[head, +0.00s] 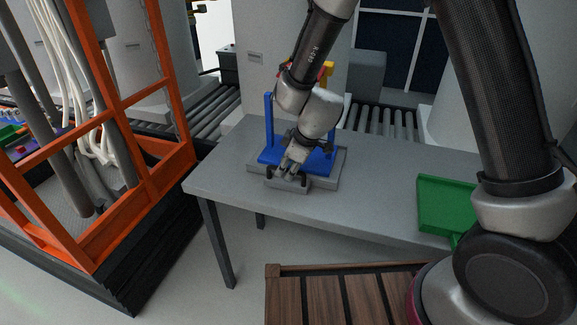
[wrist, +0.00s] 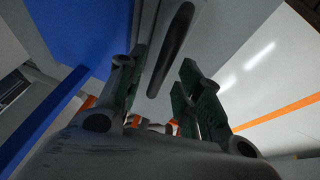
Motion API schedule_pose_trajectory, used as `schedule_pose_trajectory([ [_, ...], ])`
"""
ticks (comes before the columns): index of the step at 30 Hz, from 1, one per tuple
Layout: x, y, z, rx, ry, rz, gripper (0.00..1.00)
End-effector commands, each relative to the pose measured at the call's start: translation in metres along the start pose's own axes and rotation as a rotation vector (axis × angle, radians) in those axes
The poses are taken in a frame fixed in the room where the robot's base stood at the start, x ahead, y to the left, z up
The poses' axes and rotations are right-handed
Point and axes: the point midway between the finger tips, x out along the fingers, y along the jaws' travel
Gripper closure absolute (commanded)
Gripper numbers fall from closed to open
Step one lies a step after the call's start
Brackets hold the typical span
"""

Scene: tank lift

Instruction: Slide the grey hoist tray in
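The grey hoist tray (head: 341,166) lies on the grey table, under and around a blue hoist frame (head: 268,125). Its front part, a grey block (head: 288,187), sticks out toward me. My gripper (head: 289,170) points down over this front part. In the wrist view a dark rounded handle bar (wrist: 172,50) shows on the grey surface. My gripper (wrist: 165,98) also shows there, its two fingers apart with a gap between them, the bar in line with that gap. I cannot tell whether a finger touches the bar. My wrist hides part of the blue frame and the tray.
The table (head: 225,170) is clear left and right of the hoist. A green tray (head: 443,205) lies at its right end. A slatted brown wooden surface (head: 330,295) is in front. An orange frame (head: 150,150) stands at left, a roller conveyor (head: 385,122) behind.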

Motion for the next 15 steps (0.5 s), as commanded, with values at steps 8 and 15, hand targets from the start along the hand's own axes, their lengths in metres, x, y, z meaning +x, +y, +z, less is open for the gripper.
schedule_pose_trajectory([
  [8, 0.0000, -0.0001, 0.0000, 0.000, 0.000, 0.000, 0.81],
  [15, -0.0001, -0.0001, 0.0000, 0.000, 0.000, -0.001, 1.00],
])
